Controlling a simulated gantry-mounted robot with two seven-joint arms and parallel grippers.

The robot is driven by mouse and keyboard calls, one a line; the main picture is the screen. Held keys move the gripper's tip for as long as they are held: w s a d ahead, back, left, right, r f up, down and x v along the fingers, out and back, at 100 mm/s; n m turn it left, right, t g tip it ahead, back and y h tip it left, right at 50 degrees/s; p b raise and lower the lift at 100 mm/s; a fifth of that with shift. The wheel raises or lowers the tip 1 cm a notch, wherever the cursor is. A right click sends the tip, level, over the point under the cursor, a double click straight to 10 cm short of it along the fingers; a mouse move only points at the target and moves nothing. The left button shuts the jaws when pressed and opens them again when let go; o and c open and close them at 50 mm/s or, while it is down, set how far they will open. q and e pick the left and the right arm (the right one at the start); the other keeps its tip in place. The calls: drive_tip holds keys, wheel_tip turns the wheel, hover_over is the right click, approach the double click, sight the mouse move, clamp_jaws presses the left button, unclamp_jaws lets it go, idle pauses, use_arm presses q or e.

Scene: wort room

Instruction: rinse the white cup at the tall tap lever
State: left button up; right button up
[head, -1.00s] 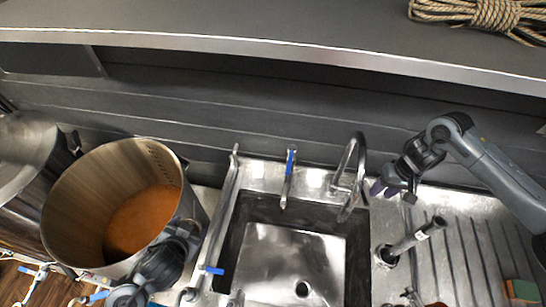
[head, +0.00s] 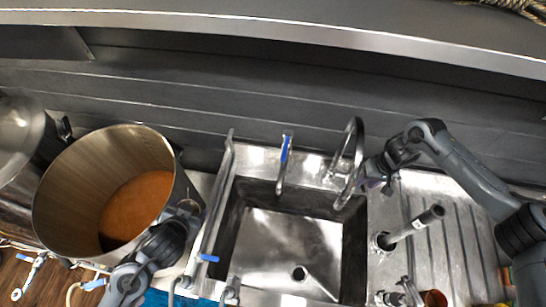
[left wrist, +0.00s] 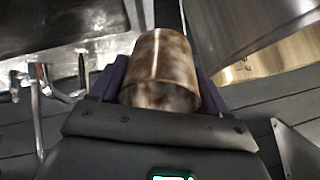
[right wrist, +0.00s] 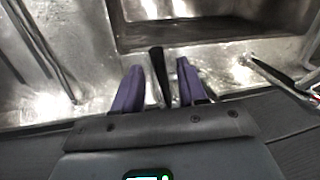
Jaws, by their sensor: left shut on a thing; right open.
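The white cup (left wrist: 160,75), stained brown, is between the purple fingers of my left gripper (head: 188,208), which is shut on it. In the head view this gripper is at the right rim of the big pot, and I cannot make out the cup there. The tall tap (head: 352,150) has a curved steel spout at the sink's back right corner. My right gripper (head: 374,184) is open just right of the tap. In the right wrist view a thin dark lever (right wrist: 158,72) shows between its fingers; contact cannot be told.
A steel sink (head: 270,265) lies in the middle. A big pot (head: 90,160) with brown liquid stands left. A blue-handled tap (head: 285,150) stands at the sink's back. An upright pipe (head: 415,226) stands on the ribbed drainboard (head: 450,245) at right. A shelf (head: 300,30) runs above.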

drive_tip(key=shift+a+f, duration=0.1)
drive_tip(key=shift+f, duration=0.7)
clamp_jaws()
